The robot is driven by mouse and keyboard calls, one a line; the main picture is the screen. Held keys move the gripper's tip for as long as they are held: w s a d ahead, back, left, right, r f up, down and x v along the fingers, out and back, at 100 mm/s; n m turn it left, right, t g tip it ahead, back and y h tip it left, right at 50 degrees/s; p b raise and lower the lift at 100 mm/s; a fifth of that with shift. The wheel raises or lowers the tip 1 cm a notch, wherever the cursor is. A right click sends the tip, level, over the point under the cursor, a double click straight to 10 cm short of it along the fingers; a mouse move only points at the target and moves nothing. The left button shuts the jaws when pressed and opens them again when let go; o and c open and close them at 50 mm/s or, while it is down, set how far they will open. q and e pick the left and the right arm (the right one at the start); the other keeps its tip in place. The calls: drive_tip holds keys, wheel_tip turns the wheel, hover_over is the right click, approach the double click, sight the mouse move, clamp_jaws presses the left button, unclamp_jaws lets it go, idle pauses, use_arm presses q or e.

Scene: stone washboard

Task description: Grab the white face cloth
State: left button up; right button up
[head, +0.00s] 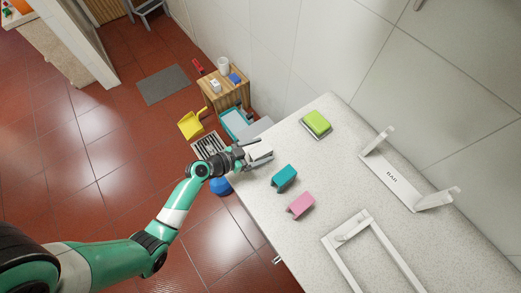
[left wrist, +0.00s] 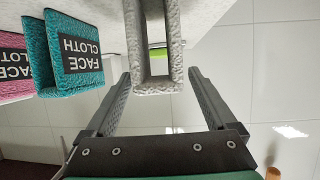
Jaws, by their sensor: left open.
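The white face cloth (head: 259,153) stands folded at the left end of the stone counter (head: 330,170), in a row with a teal cloth (head: 284,177) and a pink cloth (head: 300,205). My left gripper (head: 254,156) is at the white cloth and partly hides it. In the left wrist view my left gripper (left wrist: 159,74) is open. The white cloth's folded U-shaped end (left wrist: 155,88) lies between its two fingers, with a gap visible on each side. The teal cloth (left wrist: 80,50), labelled FACE CLOTH, is beside it on the left. My right gripper is not in view.
A green sponge-like block (head: 317,122) lies at the back of the counter. A white rack marked BAR (head: 392,180) and a white frame (head: 345,232) stand to the right. A wooden stool (head: 224,92) and a yellow dustpan (head: 191,124) are on the floor side.

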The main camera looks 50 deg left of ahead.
use_arm(q)
drive_tip(key=x, duration=0.3)
drive_tip(key=shift+w+f, duration=0.15)
clamp_jaws()
